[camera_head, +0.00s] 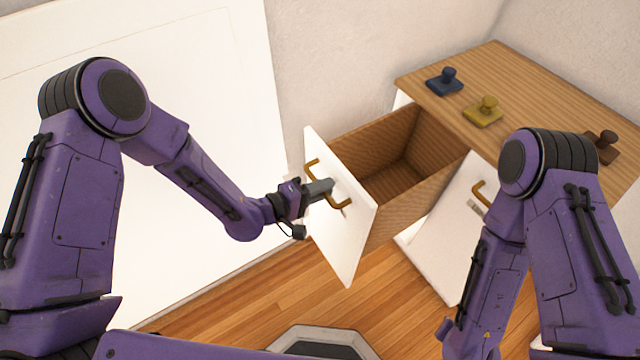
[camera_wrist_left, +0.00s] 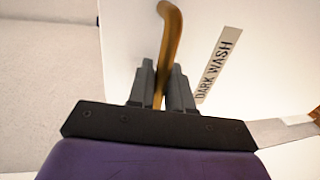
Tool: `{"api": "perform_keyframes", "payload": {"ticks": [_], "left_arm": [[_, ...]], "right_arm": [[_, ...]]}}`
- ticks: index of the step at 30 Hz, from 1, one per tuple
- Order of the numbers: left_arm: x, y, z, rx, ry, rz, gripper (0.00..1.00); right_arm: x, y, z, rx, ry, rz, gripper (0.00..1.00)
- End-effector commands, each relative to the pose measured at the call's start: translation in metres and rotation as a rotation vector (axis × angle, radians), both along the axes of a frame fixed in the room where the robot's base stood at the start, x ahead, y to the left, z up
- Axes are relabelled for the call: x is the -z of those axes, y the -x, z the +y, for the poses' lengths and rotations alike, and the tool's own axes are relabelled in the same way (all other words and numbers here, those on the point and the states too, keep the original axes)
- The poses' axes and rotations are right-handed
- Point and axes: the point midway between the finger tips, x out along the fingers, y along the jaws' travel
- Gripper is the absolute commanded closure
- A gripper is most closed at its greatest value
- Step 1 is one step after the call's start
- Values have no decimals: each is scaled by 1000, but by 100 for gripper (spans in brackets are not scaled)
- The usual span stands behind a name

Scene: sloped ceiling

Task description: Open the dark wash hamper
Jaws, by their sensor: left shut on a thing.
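The dark wash hamper (camera_head: 352,240) is a drawer-like bin with a white front and wooden inside, pulled well out of the wooden-topped cabinet. Its inside (camera_head: 385,185) looks empty where it shows. In the left wrist view its label (camera_wrist_left: 218,65) reads "DARK WASH", beside the brass handle (camera_wrist_left: 172,22). My left gripper (camera_head: 322,188) is shut on this handle, with a finger on each side of the bar. My right arm (camera_head: 490,285) hangs in front of the cabinet at right; its gripper is not visible.
A second white front (camera_head: 450,240) with a brass handle (camera_head: 480,192) is at right, partly behind my right arm. Blue (camera_head: 445,82), yellow (camera_head: 484,112) and brown (camera_head: 603,147) stamp-like objects stand on the cabinet top (camera_head: 515,75). Wooden floor (camera_head: 270,310) lies open below the hamper.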

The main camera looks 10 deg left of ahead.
Motion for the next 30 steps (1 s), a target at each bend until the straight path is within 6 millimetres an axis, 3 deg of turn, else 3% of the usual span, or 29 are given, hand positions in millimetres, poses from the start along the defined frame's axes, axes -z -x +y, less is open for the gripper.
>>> {"api": "perform_keyframes", "payload": {"ticks": [6,7,8,9,19,30], "left_arm": [[0,1,0,2,-1,0,100],[0,1,0,2,-1,0,77],[0,1,0,1,-1,1,68],[0,1,0,1,-1,1,64],[-1,4,7,-4,-1,1,64],[-18,52,68,-4,0,2,64]], "right_arm": [[0,0,0,0,0,0,57],[0,0,0,0,0,0,57],[0,0,0,0,0,0,57],[0,0,0,0,0,0,57],[0,0,0,0,0,0,57],[-2,0,0,0,0,0,57]]}}
